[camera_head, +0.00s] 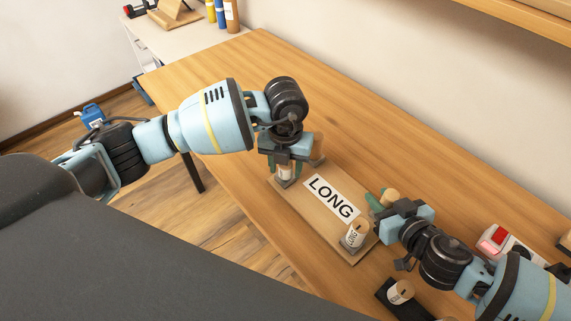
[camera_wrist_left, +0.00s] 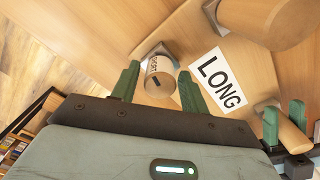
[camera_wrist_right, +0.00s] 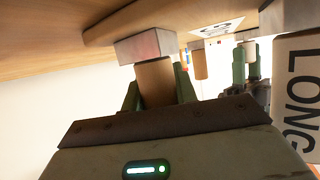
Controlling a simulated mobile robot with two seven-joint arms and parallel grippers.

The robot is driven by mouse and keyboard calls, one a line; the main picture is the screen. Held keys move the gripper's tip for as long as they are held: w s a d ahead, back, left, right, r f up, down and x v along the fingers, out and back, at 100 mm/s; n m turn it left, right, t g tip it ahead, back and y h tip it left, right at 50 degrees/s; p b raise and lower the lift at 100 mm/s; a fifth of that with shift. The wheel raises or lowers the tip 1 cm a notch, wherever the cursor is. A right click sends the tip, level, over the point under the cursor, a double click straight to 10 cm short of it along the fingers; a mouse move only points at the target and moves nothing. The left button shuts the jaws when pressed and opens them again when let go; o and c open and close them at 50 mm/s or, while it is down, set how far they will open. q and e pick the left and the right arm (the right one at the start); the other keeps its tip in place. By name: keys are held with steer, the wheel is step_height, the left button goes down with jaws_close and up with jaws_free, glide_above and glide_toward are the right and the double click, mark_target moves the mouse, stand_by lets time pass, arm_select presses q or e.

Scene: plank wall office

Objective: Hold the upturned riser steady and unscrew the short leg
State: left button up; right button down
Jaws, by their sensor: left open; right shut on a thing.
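The upturned riser (camera_head: 285,203) is a wooden board lying on the desk with legs standing up from it and a "LONG" label (camera_head: 331,198) on it. My left gripper (camera_head: 285,170) is open, its fingers on either side of a leg with a small printed label (camera_wrist_left: 160,76); the lettering is hard to read. A plain leg (camera_wrist_left: 270,22) stands beside it. My right gripper (camera_wrist_right: 158,92) is shut on another plain leg (camera_wrist_right: 155,80), seated in a metal socket (camera_wrist_right: 147,46). A leg labelled "LONG" (camera_head: 356,236) stands at the near corner; it fills the right edge of the right wrist view (camera_wrist_right: 298,85).
A red-and-white device (camera_head: 497,238) is right of my right gripper. The desk (camera_head: 262,75) is clear toward the far left. A shelf (camera_head: 530,18) overhangs the upper right.

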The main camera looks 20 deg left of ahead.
arm_select(q)
steer(key=m, duration=0.4)
steer(key=shift+m, duration=0.5)
steer(key=m, duration=0.2)
steer(key=shift+m, duration=1.5)
steer(key=m, duration=0.4)
steer(key=shift+m, duration=0.6)
